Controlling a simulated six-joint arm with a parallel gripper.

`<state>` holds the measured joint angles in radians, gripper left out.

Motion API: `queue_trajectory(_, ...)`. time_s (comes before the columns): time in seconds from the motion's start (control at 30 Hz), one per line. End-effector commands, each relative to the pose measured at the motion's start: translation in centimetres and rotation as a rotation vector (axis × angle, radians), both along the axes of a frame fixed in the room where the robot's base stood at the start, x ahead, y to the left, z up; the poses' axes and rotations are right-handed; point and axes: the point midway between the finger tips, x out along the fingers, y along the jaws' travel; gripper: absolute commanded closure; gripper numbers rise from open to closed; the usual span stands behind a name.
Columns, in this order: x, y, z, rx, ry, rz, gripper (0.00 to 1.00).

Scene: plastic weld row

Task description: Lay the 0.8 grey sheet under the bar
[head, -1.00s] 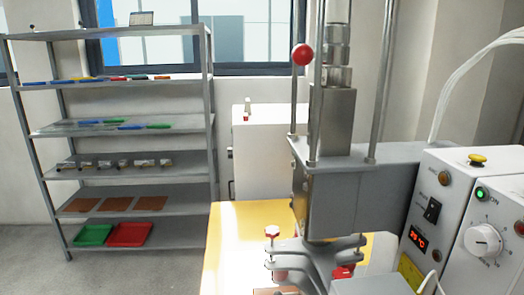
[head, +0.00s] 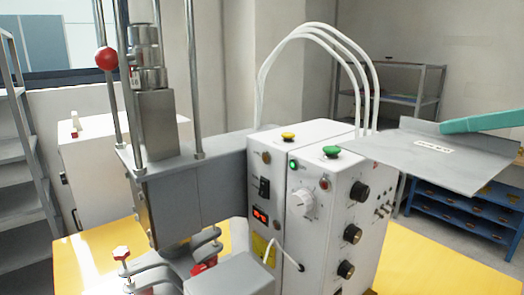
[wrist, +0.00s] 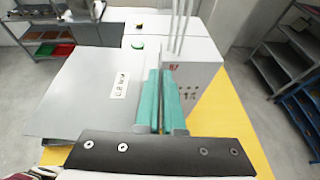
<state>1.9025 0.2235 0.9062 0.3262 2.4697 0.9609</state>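A flat grey sheet (head: 405,157) with a white label is at the right in the head view, in front of the white control box. It also shows in the wrist view (wrist: 75,90), left of the fingers, its label reading about 0.8. My gripper (head: 446,126) has teal fingers, which also show in the wrist view (wrist: 160,72). They are close together along the sheet's edge and appear to grip it. The sheet is held up, roughly level. The press (head: 190,195) stands left of the control box. I cannot make out the bar clearly; its lower area is partly hidden.
The control box (head: 320,215) with knobs and white hoses stands between press and sheet. Red-knobbed clamps (head: 121,253) sit by the press on the yellow table (head: 440,262). A blue rack (head: 465,215) and grey shelves (head: 15,180) stand beyond.

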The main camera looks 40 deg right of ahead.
Motion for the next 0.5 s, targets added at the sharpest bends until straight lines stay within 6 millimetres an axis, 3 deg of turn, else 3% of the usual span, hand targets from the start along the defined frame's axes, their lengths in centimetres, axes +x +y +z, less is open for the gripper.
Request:
queue_trajectory(0.17, 2.1, 3.3, 0.3, -0.001, 0.000, 0.125, 1.00)
queue_trajectory(0.37, 8.3, 5.7, 0.6, -0.003, 0.000, 0.185, 1.00)
queue_trajectory(0.5, 13.7, 9.1, 1.0, -0.005, 0.000, 0.242, 1.00)
